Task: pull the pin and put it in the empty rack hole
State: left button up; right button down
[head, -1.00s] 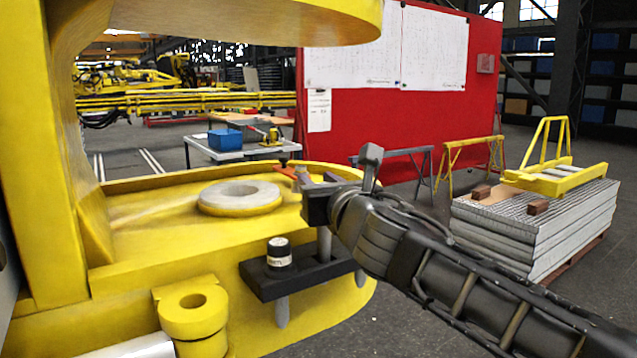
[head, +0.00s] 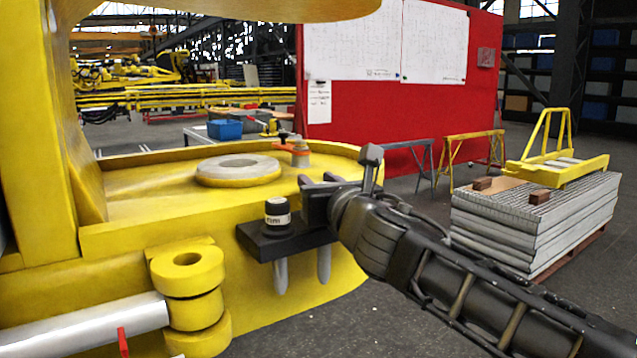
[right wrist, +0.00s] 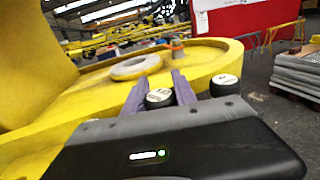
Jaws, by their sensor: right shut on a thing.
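The dark rack (head: 262,243) is fixed to the side of the yellow boom part. A black-capped pin with a white label (head: 278,213) stands in its left part, shank below. My right gripper (head: 313,186) is low over the rack, shut on another pin. That pin's grey shank (head: 323,264) shows below the rack, so it sits through a hole. In the right wrist view its labelled cap (right wrist: 158,97) is between the fingers. Another pin cap (right wrist: 224,85) is right of the fingers; the arm hides it in the head view. My left gripper is not in view.
A yellow hinge lug (head: 188,262) with an open hole is at the lower left, with a white rod (head: 85,330) beside it. A raised ring (head: 238,170) and an orange fitting (head: 300,150) are on the yellow deck. Stacked grating (head: 540,215) stands at the right.

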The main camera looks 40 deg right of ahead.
jog(key=shift+f, duration=0.25)
jog(key=c, duration=1.2)
grip_release()
jog(key=shift+o, duration=1.4)
jog(key=shift+f, duration=0.1)
jog(key=v, duration=0.8)
jog(key=shift+p, duration=0.45)
